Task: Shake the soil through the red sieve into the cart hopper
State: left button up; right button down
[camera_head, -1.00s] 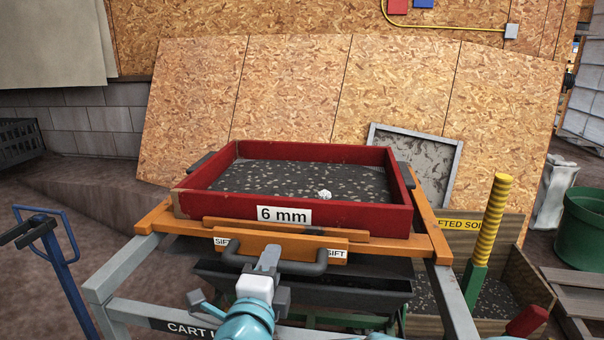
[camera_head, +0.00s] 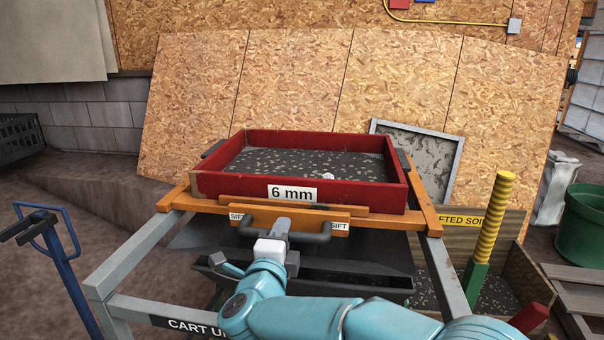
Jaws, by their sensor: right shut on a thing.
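The red sieve (camera_head: 235,186), labelled 6 mm, sits on an orange sliding frame (camera_head: 426,206) on top of a grey stand. Dark soil with pale bits (camera_head: 300,162) lies in it, with one white lump near its front right. My right gripper (camera_head: 276,237) is shut on the black handle (camera_head: 312,238) at the front of the orange frame, and its teal arm comes in from the lower right. The dark cart hopper (camera_head: 350,275) is below the sieve, partly hidden by my arm. My left gripper is not in view.
A wooden bin labelled as sifted soil (camera_head: 512,262) stands at the right, with a yellow-and-green post (camera_head: 488,230) before it. A blue cart handle (camera_head: 60,260) stands at the left. A green tub (camera_head: 580,225) is at the far right.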

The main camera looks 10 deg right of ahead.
jog(key=b+v, duration=0.2)
jog(key=v, duration=0.7)
jog(key=shift+b, duration=0.3)
jog(key=c, duration=0.7)
grip_release()
